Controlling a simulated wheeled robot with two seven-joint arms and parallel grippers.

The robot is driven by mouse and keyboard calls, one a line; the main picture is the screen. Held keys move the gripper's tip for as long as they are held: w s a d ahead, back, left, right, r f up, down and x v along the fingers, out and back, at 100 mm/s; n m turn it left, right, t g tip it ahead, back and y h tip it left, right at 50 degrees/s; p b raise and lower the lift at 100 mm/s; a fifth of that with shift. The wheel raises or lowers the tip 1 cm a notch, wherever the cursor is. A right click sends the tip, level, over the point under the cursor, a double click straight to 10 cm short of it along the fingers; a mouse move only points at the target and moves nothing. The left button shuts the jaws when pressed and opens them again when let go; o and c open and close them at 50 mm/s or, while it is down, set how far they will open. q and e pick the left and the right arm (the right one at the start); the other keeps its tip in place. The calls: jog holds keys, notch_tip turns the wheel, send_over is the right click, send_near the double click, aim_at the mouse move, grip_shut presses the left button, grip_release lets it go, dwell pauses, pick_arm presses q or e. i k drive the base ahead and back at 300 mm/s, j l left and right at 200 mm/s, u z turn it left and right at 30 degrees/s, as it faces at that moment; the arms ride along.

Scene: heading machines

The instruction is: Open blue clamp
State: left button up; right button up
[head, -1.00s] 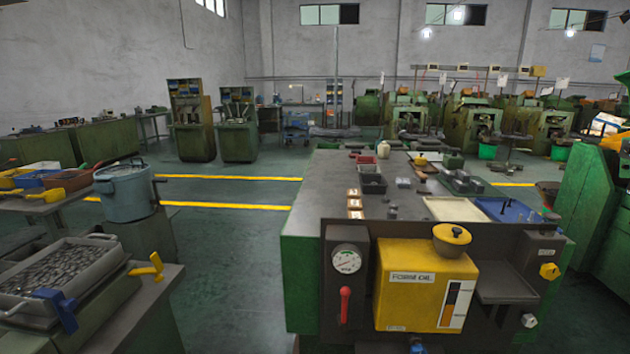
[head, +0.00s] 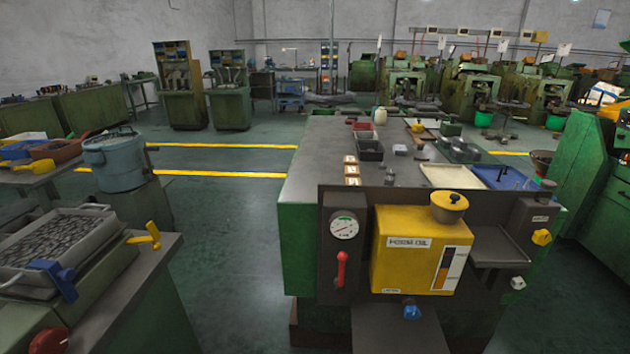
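A blue clamp (head: 56,280) sits at the front right corner of a grey metal tray (head: 100,250) at the lower left. A yellow clamp (head: 146,236) of similar shape is further back along the tray's right side. I cannot tell from here how far the blue clamp's jaws are open. Neither of my grippers shows in the head view.
The tray, full of small metal parts, stands on a grey-topped bench (head: 120,290). Behind it is a blue-grey pot (head: 115,160). A green machine with a yellow oil box (head: 420,250) stands at centre right. Open floor (head: 225,240) lies between them.

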aim_at(62, 278)
jog(key=u, duration=1.75)
